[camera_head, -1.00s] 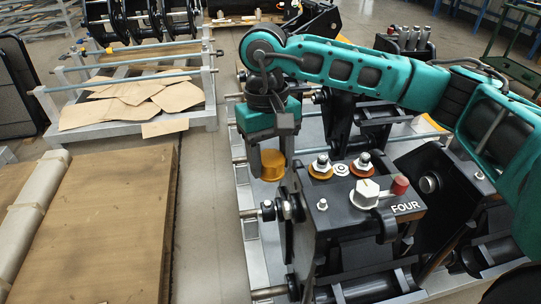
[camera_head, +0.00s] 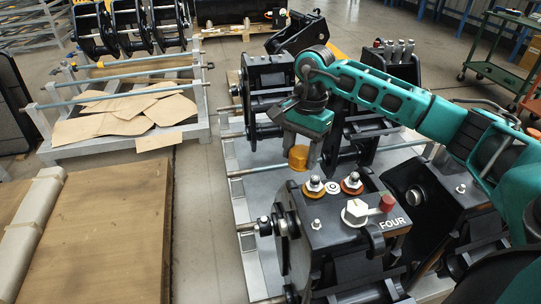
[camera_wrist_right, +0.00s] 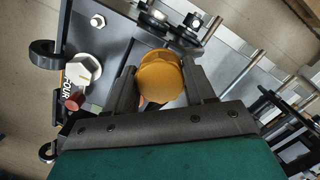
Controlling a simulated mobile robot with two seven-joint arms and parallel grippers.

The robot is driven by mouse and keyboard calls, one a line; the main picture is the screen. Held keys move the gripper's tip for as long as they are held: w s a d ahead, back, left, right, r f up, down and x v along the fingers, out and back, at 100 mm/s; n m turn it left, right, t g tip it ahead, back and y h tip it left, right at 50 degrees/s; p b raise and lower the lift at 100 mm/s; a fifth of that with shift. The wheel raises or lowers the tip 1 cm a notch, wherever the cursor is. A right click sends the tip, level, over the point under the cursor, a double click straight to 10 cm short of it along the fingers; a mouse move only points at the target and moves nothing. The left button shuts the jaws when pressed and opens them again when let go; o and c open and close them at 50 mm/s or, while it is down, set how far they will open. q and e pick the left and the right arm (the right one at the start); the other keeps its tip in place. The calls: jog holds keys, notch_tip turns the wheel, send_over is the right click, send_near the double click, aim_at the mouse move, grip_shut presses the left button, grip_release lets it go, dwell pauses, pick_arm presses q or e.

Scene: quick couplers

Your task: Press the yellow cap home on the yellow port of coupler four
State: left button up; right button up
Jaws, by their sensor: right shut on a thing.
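Coupler four (camera_head: 345,232) is a black block with "FOUR" in white on its top. Its yellow port (camera_head: 314,186) is a metal nipple on a yellow ring, at the top left. A port with a red ring (camera_head: 352,184) stands to its right. My right gripper (camera_head: 300,160) is shut on the yellow cap (camera_head: 298,157), above and behind the yellow port, with a gap between them. In the right wrist view the cap (camera_wrist_right: 160,78) sits between the two fingers and hides part of what lies behind it. My left gripper is not in view.
A white knob (camera_head: 355,211) and a red knob (camera_head: 387,203) stand on the coupler's top. Other black couplers (camera_head: 268,88) stand behind on the metal rack. A wooden board (camera_head: 100,235) lies at left. Cardboard pieces (camera_head: 120,115) lie on a frame at back left.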

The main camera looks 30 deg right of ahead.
pick_arm(q)
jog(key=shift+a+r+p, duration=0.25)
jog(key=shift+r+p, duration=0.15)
jog(key=shift+p, duration=0.05)
pick_arm(e)
jog(key=d+m, duration=0.2)
jog(key=d, duration=0.1)
jog(key=d+m, duration=0.2)
jog(key=shift+s+d+r+t, duration=0.1)
jog(key=shift+s+r+t, duration=0.15)
jog(key=shift+t, duration=0.05)
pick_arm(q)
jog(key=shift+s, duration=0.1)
pick_arm(e)
jog(key=shift+f+b, duration=0.35)
jog(key=shift+f, duration=0.05)
notch_tip(320, 180, down, 4)
jog(key=b, duration=0.3)
jog(key=shift+f, duration=0.25)
jog(key=shift+f+b, duration=0.2)
jog(key=shift+b, duration=0.1)
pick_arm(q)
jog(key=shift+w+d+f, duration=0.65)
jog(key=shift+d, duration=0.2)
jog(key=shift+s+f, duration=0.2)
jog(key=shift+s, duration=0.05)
